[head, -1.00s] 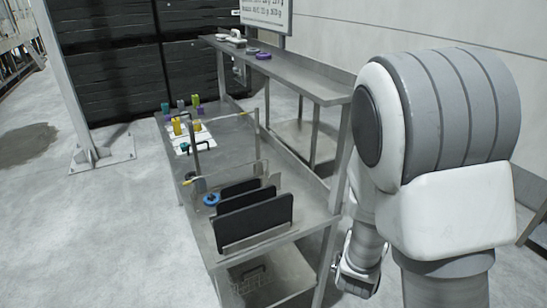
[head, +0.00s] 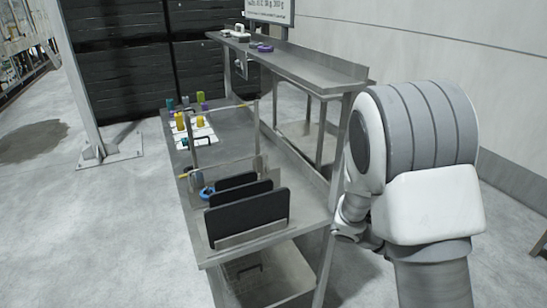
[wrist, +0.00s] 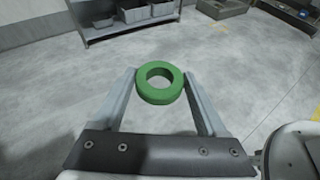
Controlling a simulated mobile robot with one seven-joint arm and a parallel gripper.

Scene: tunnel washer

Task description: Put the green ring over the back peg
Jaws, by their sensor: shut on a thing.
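The green ring (wrist: 160,97) is held between the two fingertips of my gripper (wrist: 159,79) in the wrist view, with its hole facing the camera. Bare grey floor shows beyond it. In the head view my gripper and the ring are not clearly visible; my arm hides that area, right of the cart. A white board (head: 205,133) with upright yellow, teal and purple pieces lies on the far part of the metal cart (head: 228,130). I cannot make out for certain which upright is the back peg.
Black panels (head: 248,214) stand in a rack at the cart's near end. A blue ring (head: 206,193) is beside them. A raised metal shelf (head: 300,68) runs along the right, with a purple ring (head: 265,48) on it. Open floor lies to the left.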

